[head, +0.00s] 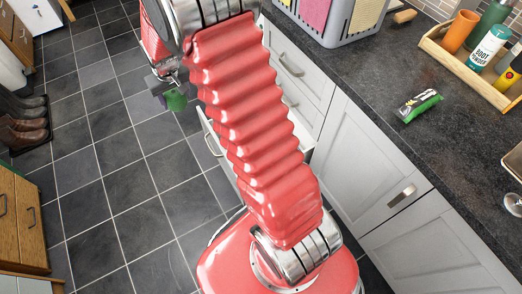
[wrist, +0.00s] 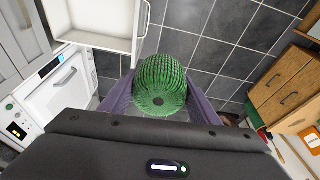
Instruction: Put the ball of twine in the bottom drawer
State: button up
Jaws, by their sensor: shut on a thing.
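The green ball of twine (wrist: 161,82) is between the two purple fingers of my gripper (wrist: 160,100) in the wrist view. My gripper is shut on it and holds it up above the tiled floor. In the head view, the twine (head: 176,99) shows small and dark green at my gripper (head: 168,92), to the left of my arm. An open white drawer (head: 212,146) sticks out low from the grey cabinets, partly hidden behind my arm. In the wrist view an open, empty-looking drawer (wrist: 99,22) lies up and to the left of the twine.
A dark worktop (head: 400,130) on the right bears a grey crate (head: 336,25), a wooden tray of bottles (head: 462,62) and a green packet (head: 419,105). Boots (head: 24,130) stand by the left wall. The tiled floor (head: 110,150) between is clear.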

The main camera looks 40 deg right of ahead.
jog(key=d+f+m+g+h, duration=0.1)
jog(key=d+f+m, duration=0.4)
jog(key=d+f, duration=1.85)
jog(key=s+d+f+m, duration=0.1)
jog(key=s+d+f, duration=0.4)
jog(key=f, duration=0.3)
jog(key=s+d+f+m, duration=0.2)
jog(key=s+d+f, duration=0.4)
jog(key=f, duration=0.3)
jog(key=s+d+f+m+g, duration=0.1)
jog(key=s+d+f, duration=0.4)
jog(key=s+f, duration=0.2)
notch_tip(320, 180, down, 2)
jog(key=shift+d+f+m+h, duration=0.2)
jog(key=shift+m+h, duration=0.1)
jog(key=shift+m, duration=0.1)
jog(key=shift+s+f, duration=0.1)
jog(key=shift+s+a+x, duration=0.1)
jog(key=shift+a+x, duration=0.1)
jog(key=shift+x, duration=0.8)
jog(key=shift+s+a+x, duration=0.1)
jog(key=shift+a+x, duration=0.1)
jog(key=shift+x, duration=0.8)
jog(key=shift+s+a+x, duration=0.1)
jog(key=shift+a+x, duration=0.05)
jog(key=shift+x, duration=0.85)
jog(key=shift+f, duration=0.2)
